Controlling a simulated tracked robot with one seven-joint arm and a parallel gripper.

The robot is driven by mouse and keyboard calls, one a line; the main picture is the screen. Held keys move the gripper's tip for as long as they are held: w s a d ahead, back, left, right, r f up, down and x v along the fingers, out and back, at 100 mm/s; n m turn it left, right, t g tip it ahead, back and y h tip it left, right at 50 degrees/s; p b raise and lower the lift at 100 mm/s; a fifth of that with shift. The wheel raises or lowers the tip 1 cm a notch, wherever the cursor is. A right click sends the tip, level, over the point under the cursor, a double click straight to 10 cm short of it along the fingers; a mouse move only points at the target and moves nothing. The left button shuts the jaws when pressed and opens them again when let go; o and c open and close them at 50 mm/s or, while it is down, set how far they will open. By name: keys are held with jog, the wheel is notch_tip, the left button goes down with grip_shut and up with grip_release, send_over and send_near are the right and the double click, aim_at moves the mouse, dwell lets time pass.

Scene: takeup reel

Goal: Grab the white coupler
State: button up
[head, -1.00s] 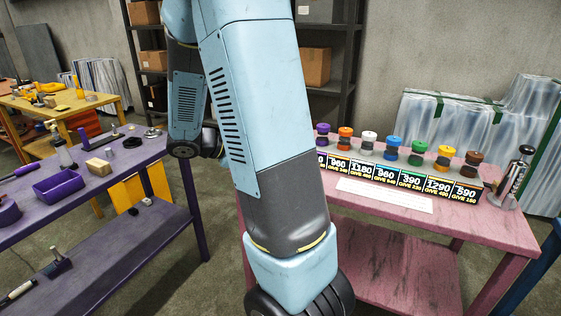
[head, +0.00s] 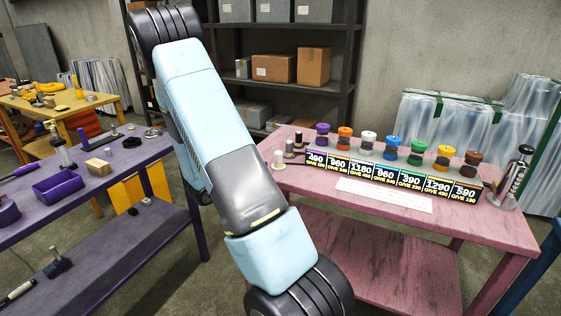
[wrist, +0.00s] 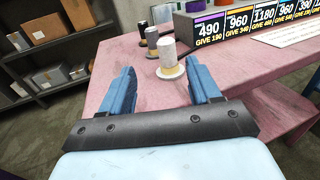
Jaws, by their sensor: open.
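A row of couplers with coloured tops stands behind the price cards on the pink table; the white-topped coupler (head: 368,142) is third from the left in the head view. A separate white spool-like piece (head: 278,161) stands on a round base at the table's left corner. It also shows in the wrist view (wrist: 168,58), upright, ahead of and between my fingertips. My gripper (wrist: 160,68) is open and empty, with its blue fingers spread either side of that piece. I cannot tell whether they reach around it. The fingers are out of the head view.
Dark small spools (head: 294,145) stand just behind the white piece. Price cards (head: 385,172) line the pink table (head: 450,223), with a white strip (head: 384,194) in front. A purple table (head: 110,200) is at left.

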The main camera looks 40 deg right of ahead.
aim_at(278, 153)
jog(key=d, duration=0.6)
jog(key=shift+w+d, duration=0.2)
jog(key=shift+d+f, duration=0.15)
jog(key=shift+d, duration=1.15)
jog(key=shift+d+f, duration=0.15)
jog(key=shift+d, duration=1.1)
grip_shut()
